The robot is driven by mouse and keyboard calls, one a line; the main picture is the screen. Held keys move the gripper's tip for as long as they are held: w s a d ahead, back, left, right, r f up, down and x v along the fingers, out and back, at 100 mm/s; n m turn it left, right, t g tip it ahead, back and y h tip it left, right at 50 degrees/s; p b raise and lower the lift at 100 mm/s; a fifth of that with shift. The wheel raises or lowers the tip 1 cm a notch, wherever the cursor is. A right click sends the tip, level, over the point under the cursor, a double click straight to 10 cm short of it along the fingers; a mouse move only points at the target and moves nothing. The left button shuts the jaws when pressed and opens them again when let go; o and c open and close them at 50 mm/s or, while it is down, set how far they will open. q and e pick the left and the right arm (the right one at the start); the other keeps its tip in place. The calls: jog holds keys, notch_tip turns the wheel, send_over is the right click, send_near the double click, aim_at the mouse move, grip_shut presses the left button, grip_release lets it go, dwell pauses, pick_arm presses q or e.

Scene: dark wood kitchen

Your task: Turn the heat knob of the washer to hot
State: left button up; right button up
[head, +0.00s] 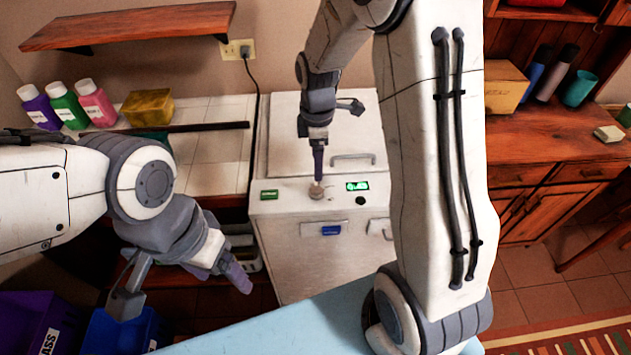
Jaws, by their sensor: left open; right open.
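The washer (285,240) is a white box with a control strip along its front top. A round beige knob (316,192) sits in the middle of the strip. A smaller black knob or button (360,201) is to its right, under a lit green display (357,186). I cannot read any heat marking. My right gripper (338,143) is open above the strip. One finger points down, with its tip at or just above the beige knob; contact is unclear. The other finger juts out to the right. My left gripper (185,295) is open and empty, left of the washer.
A handle (353,158) stands on the washer lid behind the strip. Bottles (64,108) and a yellow box (148,107) stand on the left counter. A wooden cabinet (555,150) stands at right.

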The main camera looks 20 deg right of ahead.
aim_at(316, 187)
notch_tip(316, 187, down, 9)
jog(key=shift+a+f+p, duration=0.1)
jog(key=shift+f+p, duration=0.05)
jog(key=shift+p, duration=0.45)
jog(key=shift+c, duration=0.3)
grip_shut()
